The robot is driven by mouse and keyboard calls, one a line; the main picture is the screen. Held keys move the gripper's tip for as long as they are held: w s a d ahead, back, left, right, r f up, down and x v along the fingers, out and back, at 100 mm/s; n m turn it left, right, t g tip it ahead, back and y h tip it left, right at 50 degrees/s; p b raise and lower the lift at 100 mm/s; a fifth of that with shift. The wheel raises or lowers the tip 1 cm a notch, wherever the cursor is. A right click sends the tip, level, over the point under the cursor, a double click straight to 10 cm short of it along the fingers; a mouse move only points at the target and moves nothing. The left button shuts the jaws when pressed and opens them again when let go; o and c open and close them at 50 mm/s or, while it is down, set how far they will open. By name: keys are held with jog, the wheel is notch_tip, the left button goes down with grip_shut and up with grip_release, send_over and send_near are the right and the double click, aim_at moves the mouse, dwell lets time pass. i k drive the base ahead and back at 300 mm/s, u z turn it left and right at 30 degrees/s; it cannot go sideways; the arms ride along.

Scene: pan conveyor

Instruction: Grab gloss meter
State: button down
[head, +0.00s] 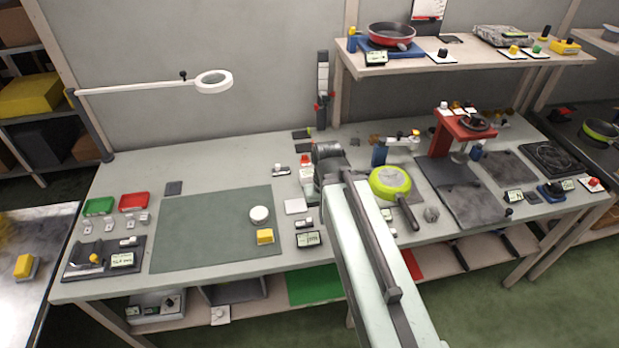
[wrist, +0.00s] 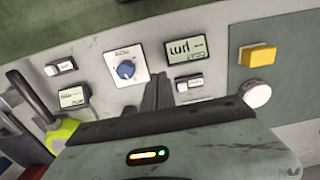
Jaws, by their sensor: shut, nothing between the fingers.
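I cannot tell for sure which object is the gloss meter; no readable label names it. Candidates are small instruments near the table's front: a boxy unit with a display (head: 308,239), also in the wrist view (wrist: 187,50), and a small white-and-dark device (head: 304,224) beside it, also in the wrist view (wrist: 188,82). A yellow block (head: 265,237) stands on the green mat, also in the wrist view (wrist: 257,55). My gripper (wrist: 158,76) shows as dark fingers, shut and empty, above the table between these instruments and a blue-knobbed plate (wrist: 125,66).
A lime-green pan (head: 390,181) lies right of my arm; its handle points forward. A white round puck (head: 259,214) sits on the green mat (head: 200,235), which is mostly clear. A raised shelf (head: 460,62) stands at the back right. My arm hides part of the table.

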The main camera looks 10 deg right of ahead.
aim_at(306, 175)
jog(key=u, duration=3.1)
jog(key=k, duration=0.85)
jog(key=z, duration=1.25)
jog(key=i, duration=1)
jog(key=z, duration=0.05)
